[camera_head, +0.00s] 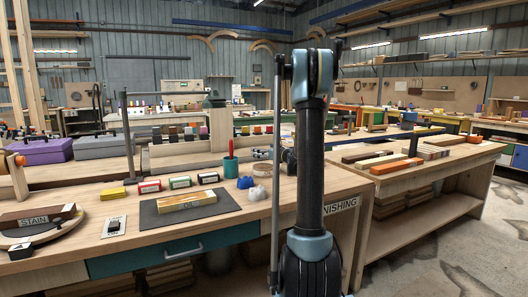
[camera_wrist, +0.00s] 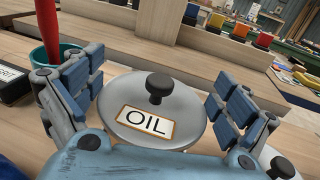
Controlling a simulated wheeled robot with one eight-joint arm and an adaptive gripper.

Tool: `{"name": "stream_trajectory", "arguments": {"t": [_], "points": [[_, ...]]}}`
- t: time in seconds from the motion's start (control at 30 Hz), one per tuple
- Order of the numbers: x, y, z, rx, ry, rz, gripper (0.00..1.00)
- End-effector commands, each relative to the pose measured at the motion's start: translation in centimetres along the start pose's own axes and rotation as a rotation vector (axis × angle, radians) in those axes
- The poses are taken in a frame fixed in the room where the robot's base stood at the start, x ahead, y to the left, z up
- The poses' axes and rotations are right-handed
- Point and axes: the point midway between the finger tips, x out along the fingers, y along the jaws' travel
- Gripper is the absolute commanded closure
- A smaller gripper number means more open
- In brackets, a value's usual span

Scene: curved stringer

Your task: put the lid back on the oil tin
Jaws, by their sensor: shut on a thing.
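A round grey lid (camera_wrist: 180,105) with a black knob (camera_wrist: 160,86) and a white label reading OIL (camera_wrist: 146,122) fills the middle of the wrist view. The lid looks roughly level. What lies under it is hidden, so I cannot tell whether the oil tin is there.
A teal cup (camera_wrist: 42,61) holding a red-handled tool (camera_wrist: 48,28) stands close left of my gripper. A dark labelled box (camera_wrist: 13,87) is farther left. Another grey knobbed lid (camera_wrist: 283,165) is at lower right.

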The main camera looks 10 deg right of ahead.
Motion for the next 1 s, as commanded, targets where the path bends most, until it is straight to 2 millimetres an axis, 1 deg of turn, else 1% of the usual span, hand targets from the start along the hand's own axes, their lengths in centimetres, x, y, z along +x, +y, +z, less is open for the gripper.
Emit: {"name": "stream_trajectory", "arguments": {"t": [0.3, 0.53, 0.7, 1.0], "points": [[0.1, 0.0, -2.6, 0.000, 0.000, 0.000, 0.27], [0.2, 0.0, -4.1, 0.000, 0.000, 0.000, 0.27], [0.2, -0.1, -4.7, 0.000, 0.000, -0.001, 0.27], [0.1, -0.1, -4.9, 0.000, 0.000, -0.001, 0.27]]}}
